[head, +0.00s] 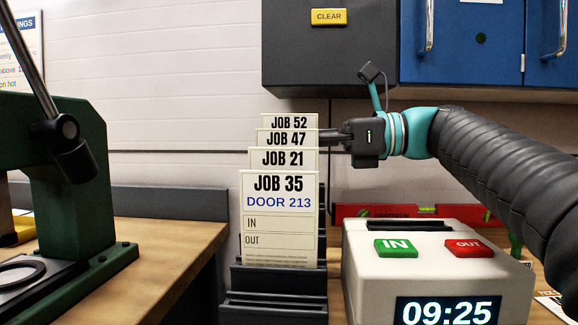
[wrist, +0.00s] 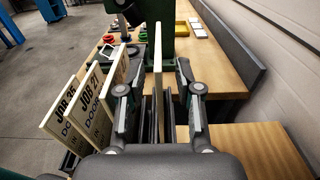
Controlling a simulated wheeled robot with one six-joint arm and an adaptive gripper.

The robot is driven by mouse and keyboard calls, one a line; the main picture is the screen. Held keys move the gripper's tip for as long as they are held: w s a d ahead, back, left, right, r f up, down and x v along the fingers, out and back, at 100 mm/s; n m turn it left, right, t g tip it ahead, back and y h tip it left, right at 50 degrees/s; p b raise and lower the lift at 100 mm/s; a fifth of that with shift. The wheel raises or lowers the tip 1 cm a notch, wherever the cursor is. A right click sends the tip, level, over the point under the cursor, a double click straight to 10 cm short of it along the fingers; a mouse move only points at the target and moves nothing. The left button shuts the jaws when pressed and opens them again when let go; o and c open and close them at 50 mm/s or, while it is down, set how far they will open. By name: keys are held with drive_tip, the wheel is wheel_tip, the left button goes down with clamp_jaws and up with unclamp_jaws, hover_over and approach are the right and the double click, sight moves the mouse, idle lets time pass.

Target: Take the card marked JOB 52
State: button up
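The JOB 52 card (head: 289,122) is the rearmost and highest of the cards in a stepped dark rack (head: 275,307). The JOB 47 card (head: 287,139), JOB 21 card (head: 283,158) and JOB 35 card (head: 279,218) stand in front of it. My gripper (head: 325,137) reaches in from the right at the rear cards, its fingertips partly hidden. In the wrist view my gripper (wrist: 158,95) is open. One upright card, apparently JOB 52 (wrist: 158,60), stands edge-on between the fingers, with gaps on both sides. The neighbouring card is just outside the left finger.
A time clock (head: 440,262) with IN and OUT buttons stands right of the rack. A green press (head: 75,190) is at left on a wooden bench (head: 170,240). A red level (head: 370,212) lies behind the clock. Grey and blue cabinets (head: 480,40) hang above my arm.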

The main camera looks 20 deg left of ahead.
drive_tip(key=shift+s+a, duration=0.2)
drive_tip(key=shift+a, duration=0.45)
clamp_jaws()
